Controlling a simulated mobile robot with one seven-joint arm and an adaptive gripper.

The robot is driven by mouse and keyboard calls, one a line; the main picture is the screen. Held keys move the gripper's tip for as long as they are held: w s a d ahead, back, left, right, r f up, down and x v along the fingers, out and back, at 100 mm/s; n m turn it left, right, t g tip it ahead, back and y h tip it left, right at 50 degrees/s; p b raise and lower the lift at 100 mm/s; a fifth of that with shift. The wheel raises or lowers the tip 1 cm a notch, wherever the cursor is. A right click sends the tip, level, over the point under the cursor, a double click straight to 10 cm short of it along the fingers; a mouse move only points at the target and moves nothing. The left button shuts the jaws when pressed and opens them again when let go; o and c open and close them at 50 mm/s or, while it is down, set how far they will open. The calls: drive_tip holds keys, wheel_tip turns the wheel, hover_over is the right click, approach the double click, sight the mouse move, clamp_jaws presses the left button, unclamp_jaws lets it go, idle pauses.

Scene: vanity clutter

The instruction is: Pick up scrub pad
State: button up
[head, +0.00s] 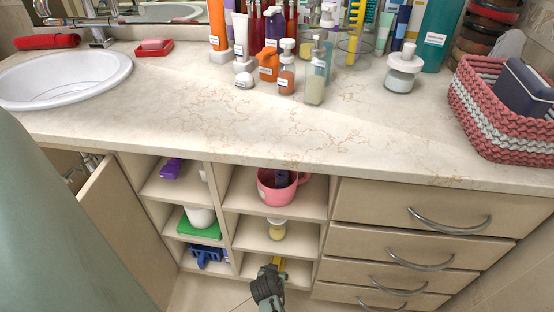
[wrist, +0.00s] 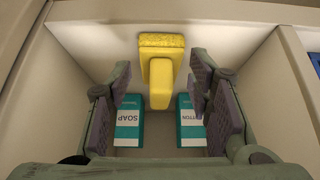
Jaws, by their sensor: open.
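The scrub pad appears to be the yellow piece with a wider, rough top in the wrist view (wrist: 161,60). It stands against the back of a shelf compartment. A small yellow part of it shows in the head view (head: 279,263), in the bottom middle compartment. My gripper (wrist: 160,95) is open, with one finger on each side of the yellow pad and visible gaps between. Nothing is held. In the head view my gripper (head: 268,288) is at the front of that compartment and hides part of it.
Compartment walls are close on both sides. Above are a jar (head: 277,230) and a pink mug (head: 276,192). Drawers (head: 420,222) with handles are at right.

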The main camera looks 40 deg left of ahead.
sight(276, 261)
drive_tip(key=w+a, duration=0.2)
drive_tip(key=w, duration=0.2)
drive_tip(key=shift+w+a+p, duration=0.15)
drive_tip(key=shift+a+p, duration=0.25)
drive_tip(key=shift+w+f, duration=0.15)
drive_tip(key=shift+f, duration=0.35)
drive_tip(key=shift+c, duration=0.3)
clamp_jaws()
